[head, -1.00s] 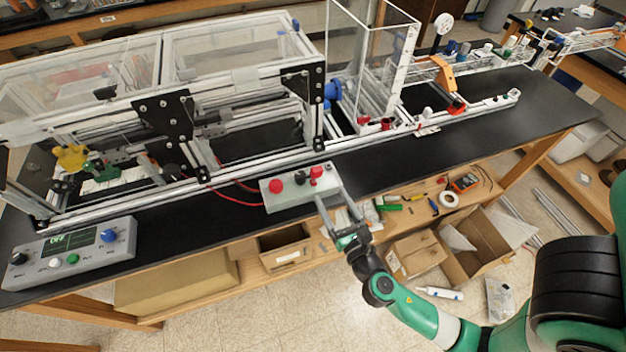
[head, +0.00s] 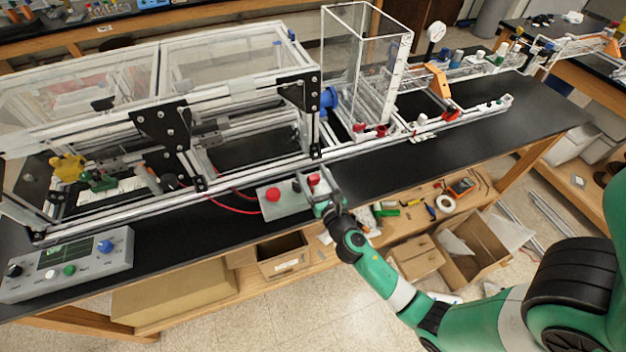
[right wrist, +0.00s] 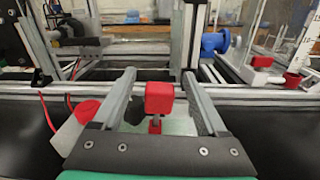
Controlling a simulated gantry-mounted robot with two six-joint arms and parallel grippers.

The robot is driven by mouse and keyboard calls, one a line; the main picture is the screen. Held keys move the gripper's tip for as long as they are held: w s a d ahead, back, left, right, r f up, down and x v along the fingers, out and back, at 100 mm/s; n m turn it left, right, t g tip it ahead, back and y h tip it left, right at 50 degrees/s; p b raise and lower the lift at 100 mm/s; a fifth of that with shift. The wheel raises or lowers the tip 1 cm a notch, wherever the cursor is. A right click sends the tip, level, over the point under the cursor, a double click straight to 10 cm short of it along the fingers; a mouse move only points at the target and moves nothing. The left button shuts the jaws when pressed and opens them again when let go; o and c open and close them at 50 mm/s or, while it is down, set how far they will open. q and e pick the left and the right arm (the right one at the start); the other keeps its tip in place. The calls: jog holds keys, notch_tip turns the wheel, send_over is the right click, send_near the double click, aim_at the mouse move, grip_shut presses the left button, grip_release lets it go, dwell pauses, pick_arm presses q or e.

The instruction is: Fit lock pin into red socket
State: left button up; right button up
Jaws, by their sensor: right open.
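A red block-headed pin (head: 314,180) stands upright on the right part of a light grey box (head: 268,209) at the bench's front edge. In the right wrist view the red head (right wrist: 160,97) on its thin stem sits between the fingers of my right gripper (right wrist: 160,76). My right gripper (head: 320,178) is open, a finger on each side of the pin, with gaps showing. Small red fittings (head: 358,127) (head: 381,130) sit on the rail to the right; I cannot tell which is the red socket. My left gripper is out of view.
A red button (head: 273,195) and a dark knob (head: 296,186) are on the same box, left of the pin. The extrusion frame (head: 230,170) stands just behind. A control panel (head: 68,262) is at the left. Black bench top is clear to the right.

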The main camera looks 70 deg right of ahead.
grip_shut()
dwell(0.3)
jog(key=shift+r, duration=0.15)
